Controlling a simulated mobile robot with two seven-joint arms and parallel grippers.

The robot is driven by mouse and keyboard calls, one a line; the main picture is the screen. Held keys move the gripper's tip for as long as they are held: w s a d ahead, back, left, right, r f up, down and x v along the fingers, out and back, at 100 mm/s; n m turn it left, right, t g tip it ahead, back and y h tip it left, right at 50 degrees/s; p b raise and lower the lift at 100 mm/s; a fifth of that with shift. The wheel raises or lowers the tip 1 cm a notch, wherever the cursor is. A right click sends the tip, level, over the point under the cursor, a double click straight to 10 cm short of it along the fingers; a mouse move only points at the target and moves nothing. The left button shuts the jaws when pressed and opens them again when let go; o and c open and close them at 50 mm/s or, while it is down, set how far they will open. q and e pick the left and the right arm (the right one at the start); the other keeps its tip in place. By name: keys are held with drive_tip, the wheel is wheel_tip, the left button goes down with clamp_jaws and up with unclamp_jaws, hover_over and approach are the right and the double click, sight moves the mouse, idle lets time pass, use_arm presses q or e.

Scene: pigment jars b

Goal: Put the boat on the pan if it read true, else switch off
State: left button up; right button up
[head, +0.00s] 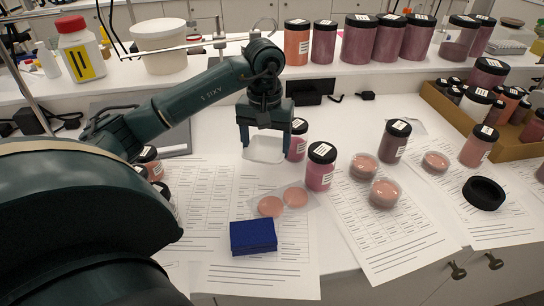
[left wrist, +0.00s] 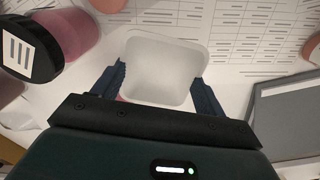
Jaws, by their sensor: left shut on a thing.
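The boat (head: 263,150), a small white translucent square dish, hangs at my left gripper (head: 264,140). My left gripper is shut on it, with a finger at each of two opposite sides. In the left wrist view the boat (left wrist: 165,68) fills the space between the fingers (left wrist: 162,88) and looks empty. A flat grey plate-like device (head: 178,138) lies left of the gripper, partly behind my arm; its dark-framed grey top also shows in the left wrist view (left wrist: 292,112). I cannot tell whether this is the pan. A small black display-like box (head: 310,91) stands behind; no reading is legible. My right gripper is not in view.
Pigment jars (head: 320,167) stand close right of the gripper. Round pink dishes (head: 385,193), a black lid (head: 484,193) and a blue block (head: 253,237) lie on or by printed sheets (head: 285,262). A wooden crate (head: 520,150) of jars is at right.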

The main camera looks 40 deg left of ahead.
sight(266, 155)
use_arm(q)
drive_tip(key=shift+f, duration=2.45)
drive_tip(key=shift+f, duration=0.15)
drive_tip(key=o, duration=0.9)
drive_tip(key=shift+o, duration=0.2)
